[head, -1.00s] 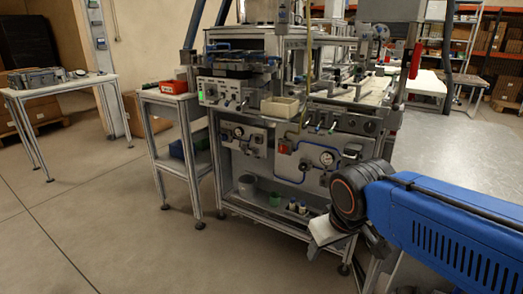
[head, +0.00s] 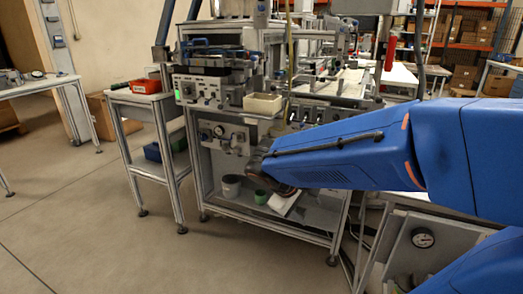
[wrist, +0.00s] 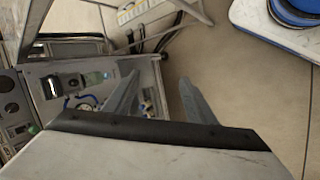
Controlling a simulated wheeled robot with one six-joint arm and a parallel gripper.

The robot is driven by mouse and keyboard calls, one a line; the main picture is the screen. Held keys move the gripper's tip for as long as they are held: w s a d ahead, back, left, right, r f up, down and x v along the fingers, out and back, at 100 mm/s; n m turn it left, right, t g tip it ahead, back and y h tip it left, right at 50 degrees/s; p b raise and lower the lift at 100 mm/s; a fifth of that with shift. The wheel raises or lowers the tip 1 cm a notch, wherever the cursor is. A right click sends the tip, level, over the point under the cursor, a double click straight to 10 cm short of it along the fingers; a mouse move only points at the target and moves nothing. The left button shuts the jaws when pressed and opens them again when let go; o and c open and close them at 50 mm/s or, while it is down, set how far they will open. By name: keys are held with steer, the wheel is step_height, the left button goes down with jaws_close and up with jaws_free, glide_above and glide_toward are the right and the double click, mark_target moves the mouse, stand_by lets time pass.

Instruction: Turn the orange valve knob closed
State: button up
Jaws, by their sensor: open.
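I cannot make out the orange valve knob in either current view. In the head view my blue arm crosses the right part of the machine's front panel and hides it. The left part of the panel (head: 206,133), with a gauge, stays visible. In the wrist view my gripper (wrist: 160,98) has its two grey fingers apart with nothing between them. It points toward a machine frame and the tiled floor. In the head view only a pale part of the gripper (head: 285,206) shows below the dark wrist, in front of the lower shelf.
A green cup (head: 260,197) and a dark pot (head: 231,187) stand on the machine's lower shelf. A side table (head: 134,98) with a red bin (head: 145,86) stands left of the machine. A gauge (head: 423,238) shows on a panel at lower right.

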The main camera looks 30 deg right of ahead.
steer(key=w+d+n+h, duration=0.3)
steer(key=w+d+h, duration=0.1)
steer(key=w, duration=0.5)
steer(key=w+a+f+n+t+h, duration=0.1)
steer(key=w+a+n+t, duration=0.2)
steer(key=w, duration=0.5)
steer(key=w+a+f+n+t+h, duration=0.1)
steer(key=w+a+n+t, duration=0.2)
steer(key=w, duration=0.5)
steer(key=w+a+f+n+t+h, duration=0.1)
steer(key=w+a+n+t, duration=0.2)
steer(key=w, duration=0.6)
steer(key=r+x, duration=0.1)
steer(key=x, duration=1.7)
steer(key=shift+d+t, duration=0.3)
steer(key=shift+t, duration=0.1)
steer(key=shift+s+r, duration=0.1)
steer(key=shift+s, duration=0.05)
steer(key=c, duration=1)
